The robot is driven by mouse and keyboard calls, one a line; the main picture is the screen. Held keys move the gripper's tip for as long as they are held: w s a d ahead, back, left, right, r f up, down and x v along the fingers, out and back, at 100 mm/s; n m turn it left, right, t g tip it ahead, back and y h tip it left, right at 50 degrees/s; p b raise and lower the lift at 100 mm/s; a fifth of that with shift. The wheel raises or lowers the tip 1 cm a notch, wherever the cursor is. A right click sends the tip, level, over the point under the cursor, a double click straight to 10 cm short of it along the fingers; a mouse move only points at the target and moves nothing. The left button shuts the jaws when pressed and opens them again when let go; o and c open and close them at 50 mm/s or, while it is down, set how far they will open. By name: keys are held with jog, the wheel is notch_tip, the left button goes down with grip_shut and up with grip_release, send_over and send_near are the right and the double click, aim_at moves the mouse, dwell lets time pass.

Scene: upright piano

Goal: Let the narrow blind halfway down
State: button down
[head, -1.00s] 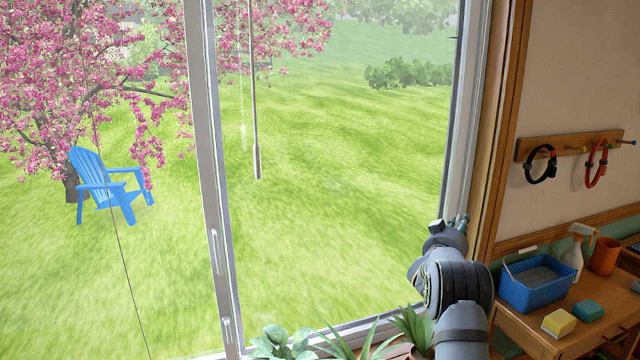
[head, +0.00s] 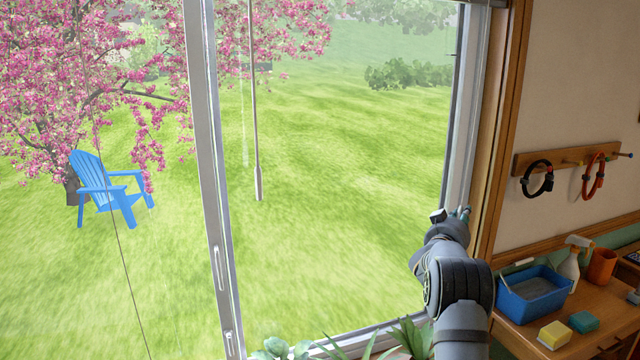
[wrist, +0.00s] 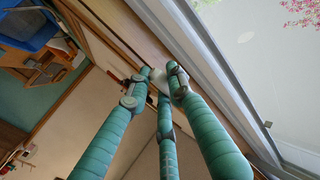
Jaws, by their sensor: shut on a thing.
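My gripper (head: 460,213) is at the right jamb of the window, beside the wooden trim. In the wrist view its green fingers (wrist: 160,76) close on a small pale piece (wrist: 159,80), mostly hidden between the fingertips. I cannot tell for sure whether it is the pull of a blind cord. A long grey wand (head: 257,150) with a thicker lower end hangs in front of the pane, well left of my gripper. A thin pale cord (head: 244,110) hangs just left of it. No lowered blind covers the visible glass; the top of the window is cut off.
At right, a wooden bench holds a blue tray (head: 535,297), a yellow sponge (head: 553,334) and a spray bottle (head: 571,262). Leads hang from a peg rail (head: 565,159). A window post (head: 212,170) stands left.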

notch_tip(320, 180, up, 7)
jog(key=p, duration=0.4)
jog(key=shift+p, duration=0.3)
notch_tip(320, 180, up, 2)
jog(key=shift+r+p, duration=0.1)
jog(key=shift+p, duration=0.8)
jog(key=shift+f, duration=0.2)
jog(key=shift+w+d+p, duration=0.2)
jog(key=shift+w+d, duration=0.1)
jog(key=shift+d, duration=0.5)
jog(key=shift+w+d+p, duration=0.2)
jog(key=shift+w+d, duration=0.05)
jog(key=shift+d, duration=0.55)
jog(key=shift+w+d+p, duration=0.2)
jog(key=shift+w+d, duration=0.1)
jog(key=shift+d, duration=0.5)
jog(key=c, duration=1.4)
grip_release()
jog(key=shift+c, duration=0.2)
jog(key=shift+o, duration=0.2)
jog(key=shift+a, duration=0.1)
